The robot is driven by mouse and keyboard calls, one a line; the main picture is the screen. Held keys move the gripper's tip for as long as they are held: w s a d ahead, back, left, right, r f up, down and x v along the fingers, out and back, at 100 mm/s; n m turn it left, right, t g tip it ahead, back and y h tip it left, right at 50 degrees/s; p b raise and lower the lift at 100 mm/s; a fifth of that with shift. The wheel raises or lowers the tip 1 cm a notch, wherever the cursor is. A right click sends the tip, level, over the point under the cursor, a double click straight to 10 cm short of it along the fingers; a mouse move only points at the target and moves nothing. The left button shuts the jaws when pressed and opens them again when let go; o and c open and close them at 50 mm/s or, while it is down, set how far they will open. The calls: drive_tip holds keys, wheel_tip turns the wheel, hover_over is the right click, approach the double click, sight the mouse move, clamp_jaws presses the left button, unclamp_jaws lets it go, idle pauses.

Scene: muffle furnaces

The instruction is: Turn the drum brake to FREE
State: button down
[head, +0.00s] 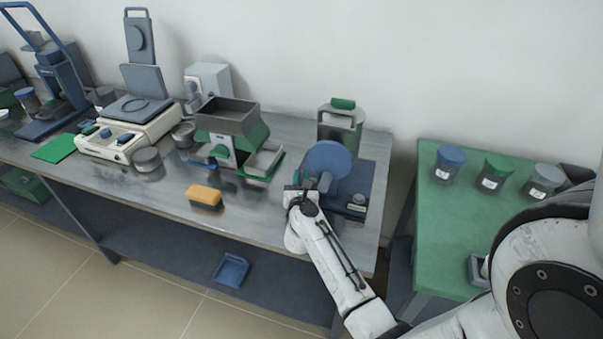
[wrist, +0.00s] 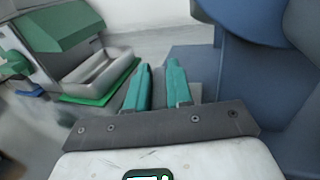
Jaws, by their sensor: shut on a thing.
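The drum machine has a round blue drum face (head: 329,158) and stands on a dark blue base (head: 366,172) at the right end of the steel bench. The drum (wrist: 250,18) fills the upper right of the wrist view. My gripper (head: 303,190) is at the left front of the drum, close to it. In the wrist view its two teal fingers (wrist: 160,88) are close together with a narrow gap, beside the blue body. What they hold is hidden, and I cannot make out the brake or its marks. A small dark fitting (head: 357,203) sits at the base's front right.
Left of my gripper are a green hopper unit (head: 240,140) with a metal tray, and a yellow block (head: 205,195). A green-topped canister (head: 341,122) stands behind the drum. A green table (head: 450,230) with lidded jars is at right, across a gap.

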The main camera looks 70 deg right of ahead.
drive_tip(key=shift+n+t+y+p, duration=0.35)
drive_tip(key=shift+n+t, duration=0.15)
drive_tip(key=shift+t, duration=0.2)
drive_tip(key=c, duration=1.1)
unclamp_jaws()
drive_tip(key=v, duration=0.9)
drive_tip(key=shift+s+a+f+b, duration=0.1)
drive_tip(key=shift+a+f+b, duration=0.1)
drive_tip(key=shift+b, duration=0.2)
drive_tip(key=shift+s+a+r, duration=0.15)
drive_tip(key=shift+s+a, duration=0.15)
drive_tip(key=shift+a, duration=0.3)
